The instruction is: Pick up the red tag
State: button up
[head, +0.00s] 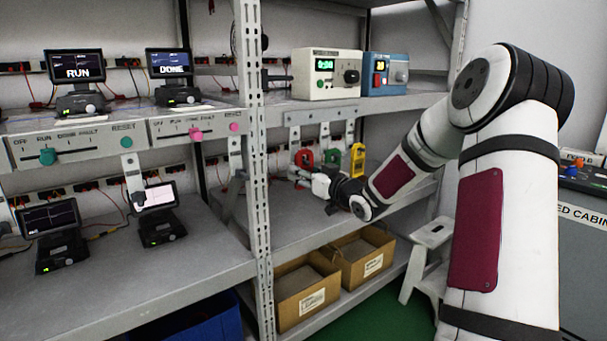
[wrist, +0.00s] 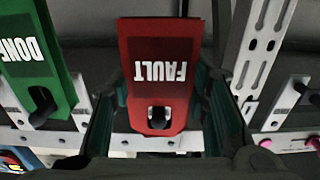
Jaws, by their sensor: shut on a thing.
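The red tag (wrist: 158,40) bears the word FAULT, upside down in the wrist view. It has a slot near one end with a dark peg showing in it. My gripper (wrist: 160,100) has one finger on each side of the red tag and is shut on it. In the head view the red tag (head: 304,158) is at the left end of a row of tags under the upper shelf, and my gripper (head: 312,178) is at its lower part. I cannot tell whether the tag is clear of its peg.
A green DONE tag (wrist: 32,50) hangs beside the red one. A yellow tag (head: 358,160) hangs at the row's right. A perforated rack post (head: 252,150) stands close to the left. Cardboard boxes (head: 306,306) sit on the shelf below.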

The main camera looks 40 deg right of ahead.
jog(key=s+p, duration=0.4)
jog(key=s, duration=1.3)
jog(key=shift+s+d, duration=0.25)
jog(key=shift+d, duration=0.1)
jog(key=shift+r+p, duration=0.45)
jog(key=shift+p, duration=0.15)
jog(key=s+p, duration=0.2)
jog(key=s, duration=0.5)
jog(key=shift+s+d+p, duration=0.15)
jog(key=shift+s+p, duration=0.1)
jog(key=shift+p, duration=0.05)
dwell(0.8)
